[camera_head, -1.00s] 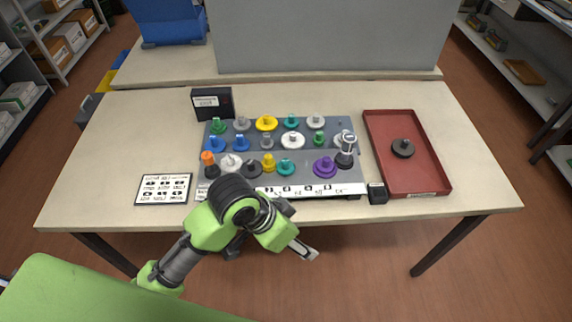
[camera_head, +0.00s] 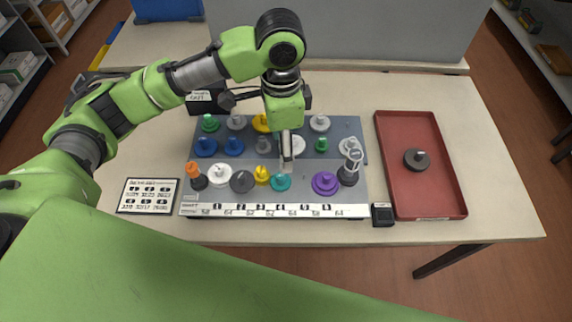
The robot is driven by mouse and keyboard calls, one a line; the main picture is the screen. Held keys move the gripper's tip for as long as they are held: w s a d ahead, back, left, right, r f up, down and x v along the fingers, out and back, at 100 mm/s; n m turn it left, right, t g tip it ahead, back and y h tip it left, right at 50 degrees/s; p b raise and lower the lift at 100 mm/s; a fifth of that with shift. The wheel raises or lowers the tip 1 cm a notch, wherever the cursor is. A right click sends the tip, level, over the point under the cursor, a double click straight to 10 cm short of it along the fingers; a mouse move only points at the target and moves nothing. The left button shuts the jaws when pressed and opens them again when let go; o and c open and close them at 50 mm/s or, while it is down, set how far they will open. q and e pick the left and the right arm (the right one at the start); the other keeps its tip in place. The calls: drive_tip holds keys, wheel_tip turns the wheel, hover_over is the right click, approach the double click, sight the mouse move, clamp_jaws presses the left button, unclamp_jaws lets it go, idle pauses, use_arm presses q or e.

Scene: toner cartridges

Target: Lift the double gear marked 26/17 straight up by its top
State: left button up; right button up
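Several coloured gears stand on pegs in rows on a grey board (camera_head: 345,202). The markings are too small to read, so I cannot tell which one is the 26/17 double gear. My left gripper (camera_head: 286,160) points down over the middle of the board. It is just above and behind a teal gear (camera_head: 281,182) and beside a white gear (camera_head: 298,145), which it partly covers. Its fingers show nearly edge-on, so I cannot tell whether they are open or shut. No gear is visibly lifted. My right gripper is out of view.
A dark gear (camera_head: 417,160) lies in a red tray (camera_head: 397,202) on the right. A chart card (camera_head: 148,196) lies at the left. A small black box (camera_head: 382,214) stands at the board's front right corner. A black labelled box (camera_head: 203,100) is partly behind my arm.

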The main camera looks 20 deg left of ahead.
use_arm(q)
hover_over(279, 176)
drive_tip(key=f, duration=0.5)
drive_tip(key=shift+s+d+f+p, duration=0.3)
drive_tip(key=shift+s+d+f, duration=0.05)
drive_tip(key=shift+s+f, duration=0.05)
drive_tip(key=f, duration=0.3)
drive_tip(key=shift+w+a+p, duration=0.15)
drive_tip(key=shift+w+p, duration=0.2)
drive_tip(key=shift+p, duration=0.05)
wheel_tip(279, 176, down, 3)
drive_tip(key=shift+w+a+r+p, duration=0.1)
drive_tip(key=shift+a+r+p, duration=0.1)
drive_tip(key=shift+p, duration=0.15)
drive_tip(key=shift+w+f, duration=0.1)
drive_tip(key=shift+f, duration=0.55)
drive_tip(key=shift+d, duration=0.1)
drive_tip(key=c, duration=1)
drive_tip(key=shift+c, duration=0.6)
drive_tip(key=shift+r, duration=0.1)
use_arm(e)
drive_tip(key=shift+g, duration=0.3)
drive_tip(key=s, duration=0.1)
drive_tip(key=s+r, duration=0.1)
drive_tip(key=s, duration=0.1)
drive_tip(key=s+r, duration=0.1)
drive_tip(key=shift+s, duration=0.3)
